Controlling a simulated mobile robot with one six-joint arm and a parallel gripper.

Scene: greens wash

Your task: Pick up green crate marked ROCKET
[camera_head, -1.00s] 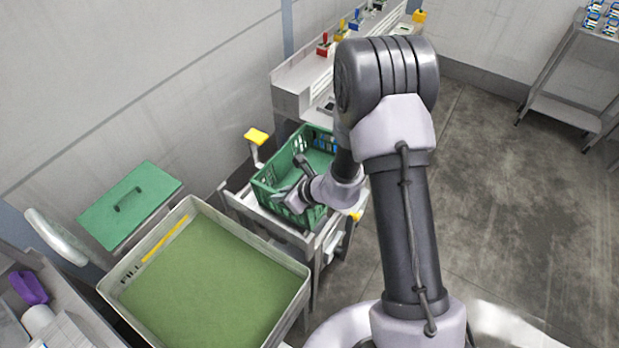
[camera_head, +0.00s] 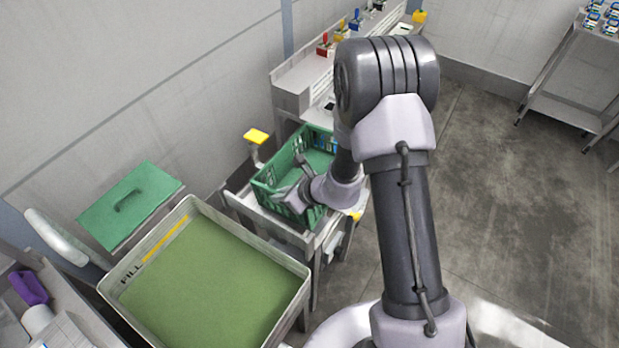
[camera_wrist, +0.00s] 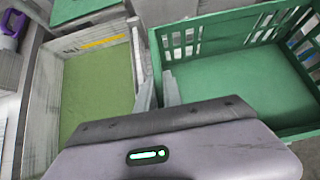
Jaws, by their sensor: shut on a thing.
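The green crate (camera_head: 268,186) stands on a small grey metal stand beside the wash tank in the head view. It has slotted walls and looks empty inside. A blue and white label shows at its far end, too small to read. My gripper (camera_head: 290,197) is at the crate's near wall and is shut on it. In the wrist view the crate (camera_wrist: 225,65) fills the right side, and my gripper body covers the lower middle.
A grey tank (camera_head: 290,262) of green water with a yellow FILL mark stands left of the crate. A green lid (camera_head: 140,196) lies behind it. A yellow-topped post (camera_head: 256,137) rises close behind the crate. A shelf rack (camera_head: 560,100) stands far right; open floor lies between.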

